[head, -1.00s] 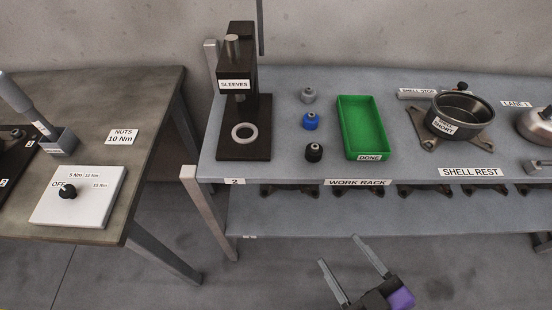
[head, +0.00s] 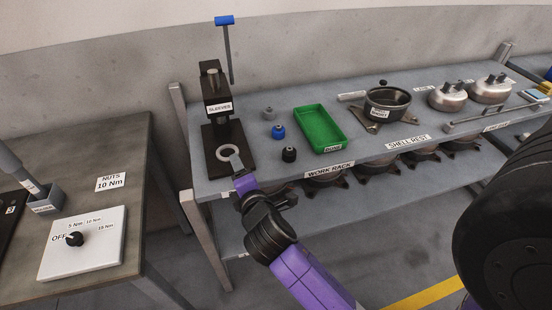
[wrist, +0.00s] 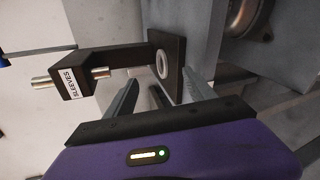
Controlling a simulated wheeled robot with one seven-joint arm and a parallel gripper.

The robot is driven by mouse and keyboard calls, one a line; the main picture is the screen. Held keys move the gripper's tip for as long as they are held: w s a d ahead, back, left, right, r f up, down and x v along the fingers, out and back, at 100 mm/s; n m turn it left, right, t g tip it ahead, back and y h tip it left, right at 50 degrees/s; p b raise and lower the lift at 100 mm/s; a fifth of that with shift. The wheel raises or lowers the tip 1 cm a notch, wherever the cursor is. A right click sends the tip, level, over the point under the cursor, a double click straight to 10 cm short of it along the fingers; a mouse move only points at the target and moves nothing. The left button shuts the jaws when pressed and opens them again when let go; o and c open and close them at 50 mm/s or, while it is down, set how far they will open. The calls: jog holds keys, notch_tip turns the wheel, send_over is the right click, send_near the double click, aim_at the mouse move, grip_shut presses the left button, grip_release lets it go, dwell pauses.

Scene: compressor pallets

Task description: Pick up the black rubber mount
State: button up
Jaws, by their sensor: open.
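The black rubber mount (head: 289,154) stands on the grey bench in the head view, nearest the front edge in a short row with a blue mount (head: 278,132) and a grey mount (head: 268,113). My gripper (wrist: 160,78) is open in the wrist view, with nothing between its fingers. In the head view my gripper is by the bench's front left, in front of the sleeve press and left of the black mount, clear of it. The arm partly hides the fingers there. The wrist view does not show the mounts.
The sleeve press (head: 216,105) stands close to my gripper, with a pale ring (head: 229,153) on its base. The green DONE tray (head: 319,128) is right of the mounts. A dark shell (head: 387,103) and several silver shells stand farther right. A lower shelf holds dark parts.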

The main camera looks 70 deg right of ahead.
aim_at(289, 151)
jog(key=shift+s+d+n+g, duration=0.15)
jog(key=shift+d+n+g, duration=0.45)
jog(key=shift+d, duration=0.3)
jog(key=s+d+n+g+h, duration=0.1)
jog(key=d, duration=0.1)
jog(key=s+d+f+n+g, duration=0.1)
jog(key=s+n+g, duration=0.1)
jog(key=shift+d+h, duration=0.4)
jog(key=s+n+g, duration=0.1)
jog(key=s+d+n+g, duration=0.2)
jog(key=g, duration=0.1)
jog(key=shift+s+d+r+h, duration=0.1)
jog(key=shift+s+d+h, duration=0.15)
jog(key=shift+s+h, duration=0.15)
jog(key=shift+s+d+n+g, duration=0.3)
jog(key=shift+s+n+g, duration=0.1)
jog(key=shift+s, duration=0.1)
jog(key=shift+d+f, duration=0.25)
jog(key=shift+d, duration=0.45)
jog(key=shift+x, duration=3.05)
jog(key=shift+w+r, duration=0.1)
jog(key=shift+w, duration=0.05)
grip_shut()
jog(key=shift+r, duration=0.1)
